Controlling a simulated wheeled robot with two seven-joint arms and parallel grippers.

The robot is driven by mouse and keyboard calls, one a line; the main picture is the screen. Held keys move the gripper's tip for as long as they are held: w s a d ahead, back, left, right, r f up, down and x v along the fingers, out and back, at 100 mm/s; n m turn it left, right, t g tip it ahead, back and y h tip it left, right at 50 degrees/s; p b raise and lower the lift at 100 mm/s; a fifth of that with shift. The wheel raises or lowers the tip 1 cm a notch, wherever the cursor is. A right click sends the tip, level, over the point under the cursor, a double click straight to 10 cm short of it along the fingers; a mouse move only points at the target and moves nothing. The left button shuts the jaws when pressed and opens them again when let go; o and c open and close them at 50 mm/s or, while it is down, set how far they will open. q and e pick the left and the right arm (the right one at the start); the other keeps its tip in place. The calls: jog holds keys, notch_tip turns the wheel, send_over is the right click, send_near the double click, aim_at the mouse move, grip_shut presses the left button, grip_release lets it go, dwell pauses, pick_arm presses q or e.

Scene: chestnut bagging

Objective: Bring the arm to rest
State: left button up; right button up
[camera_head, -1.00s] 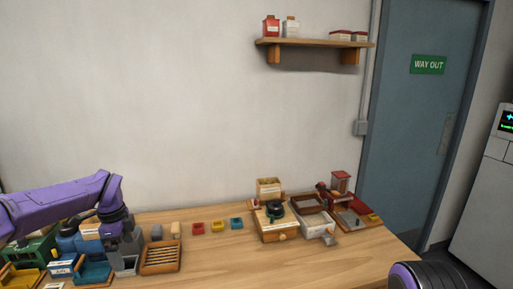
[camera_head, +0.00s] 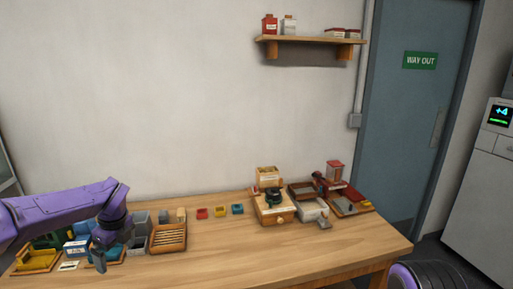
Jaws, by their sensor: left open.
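My left arm (camera_head: 60,207) is purple and comes in from the left over the left end of the wooden table. Its dark grey left gripper (camera_head: 100,262) points down in front of the blue boxes and trays, and is open with nothing seen in it. Whether it touches anything below cannot be told. Of my right arm only a rounded purple and black part (camera_head: 430,277) shows at the bottom right edge; its gripper is out of view.
A slatted wooden tray (camera_head: 169,238) stands right of the gripper. Small red (camera_head: 202,213), yellow and blue trays lie behind the middle. A wooden grinder-like box (camera_head: 273,207) and red-based devices (camera_head: 347,200) stand at the right. The table's front middle (camera_head: 240,260) is clear.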

pick_arm(q)
jog(key=s+d+f+m+t+y+b, duration=0.15)
jog(key=s+f+m, duration=0.25)
jog(key=f+m, duration=0.5)
jog(key=s+d+f+m+t+y+b, duration=0.1)
jog(key=s+f+m+t+y+b, duration=0.2)
jog(key=f+m, duration=0.6)
jog(key=s+d+f+m+t+y+b, duration=0.15)
jog(key=s+f+m, duration=0.45)
jog(key=m, duration=0.6)
jog(key=s+d+f+m+g+h+b, duration=0.1)
jog(key=s+d+f+m+h+b, duration=0.1)
jog(key=s+f+m, duration=0.5)
jog(key=s+d+f+m+g+h+b, duration=0.1)
jog(key=s+d+f+m+h+b, duration=0.2)
jog(key=s, duration=1.5)
notch_tip(320, 180, down, 7)
jog(key=m+b, duration=0.2)
jog(key=m, duration=0.2)
jog(key=shift+d+g, duration=0.15)
jog(key=shift+g, duration=0.25)
jog(key=shift+s+r, duration=0.1)
